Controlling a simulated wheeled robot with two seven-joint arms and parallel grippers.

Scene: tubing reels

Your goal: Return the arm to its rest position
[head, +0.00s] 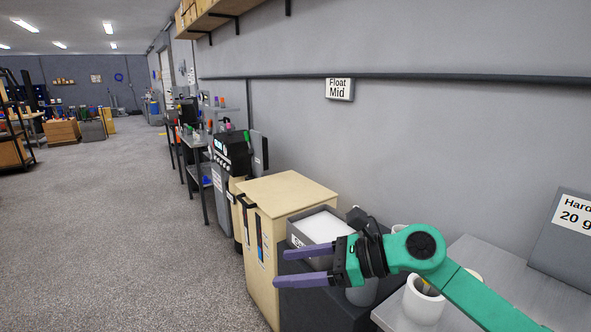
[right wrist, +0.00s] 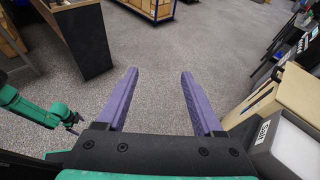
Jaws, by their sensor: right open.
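My right arm, green with a black wrist, comes in from the lower right in the head view. Its gripper (head: 281,268) has two purple fingers, spread apart with nothing between them. It hangs in front of a grey bin and a wooden cabinet. In the right wrist view the same gripper (right wrist: 158,72) is open, with only bare floor between the fingers. A green arm, which looks like my left one, shows at the left of that view. Its small dark gripper (right wrist: 73,122) is too small to read. No left gripper shows in the head view.
The wooden cabinet (head: 287,190) and the grey bin (head: 300,236) with white contents stand close by the right gripper. A white cup (head: 421,306) stands on the grey table (head: 500,262) below the arm. The floor (head: 120,230) at left is clear.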

